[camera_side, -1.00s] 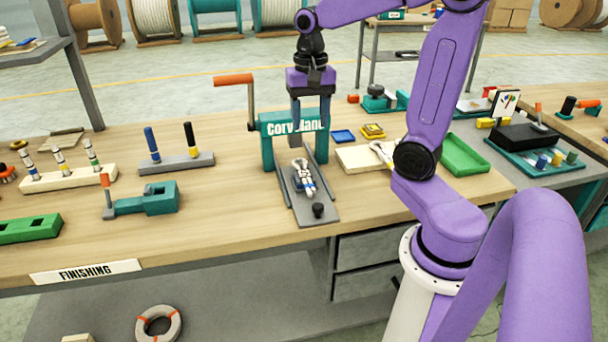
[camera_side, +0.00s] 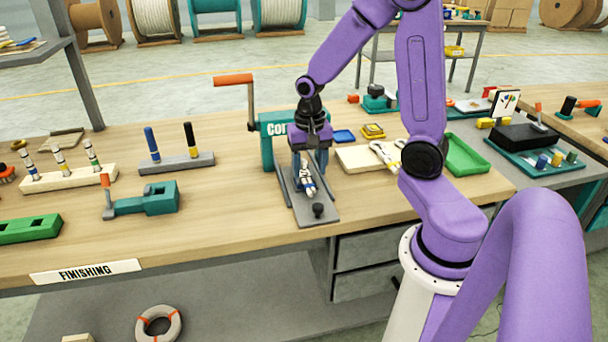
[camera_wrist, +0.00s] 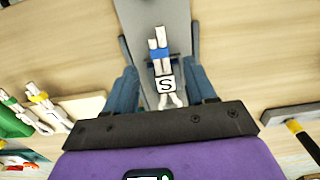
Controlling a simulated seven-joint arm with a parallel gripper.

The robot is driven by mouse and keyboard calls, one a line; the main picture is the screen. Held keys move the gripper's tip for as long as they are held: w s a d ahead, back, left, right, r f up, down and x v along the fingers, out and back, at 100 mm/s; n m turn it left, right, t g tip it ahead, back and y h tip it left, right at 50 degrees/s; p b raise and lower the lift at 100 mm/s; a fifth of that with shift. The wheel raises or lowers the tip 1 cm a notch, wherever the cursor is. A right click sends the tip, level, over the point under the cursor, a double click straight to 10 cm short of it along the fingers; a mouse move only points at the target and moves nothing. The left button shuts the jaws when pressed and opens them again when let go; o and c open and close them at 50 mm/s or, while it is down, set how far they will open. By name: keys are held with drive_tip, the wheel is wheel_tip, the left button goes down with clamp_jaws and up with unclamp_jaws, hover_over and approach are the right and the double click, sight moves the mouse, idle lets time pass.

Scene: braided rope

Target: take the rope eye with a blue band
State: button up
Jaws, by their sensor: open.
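The white rope eye (camera_side: 309,186) with a blue band lies on the grey plate (camera_side: 316,214) of the teal crank press (camera_side: 268,152). In the wrist view the blue band (camera_wrist: 159,55) crosses two rope legs, with a white tag marked S (camera_wrist: 166,85) nearer my palm. My gripper (camera_side: 308,178) is low over the plate. In the wrist view its open fingers (camera_wrist: 164,76) stand on either side of the rope eye, with a gap on each side. Part of the eye's loop is hidden by the gripper body.
A pale board (camera_side: 358,159) right of the press holds other rope eyes; the wrist view shows green (camera_wrist: 10,101) and yellow bands (camera_wrist: 38,97). The crank handle (camera_side: 234,79) rises behind left. A black knob (camera_side: 318,210) stands at the plate's front.

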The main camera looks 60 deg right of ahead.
sight(309, 184)
drive_tip(key=shift+d+f, duration=0.1)
drive_tip(key=shift+f, duration=2.05)
clamp_jaws()
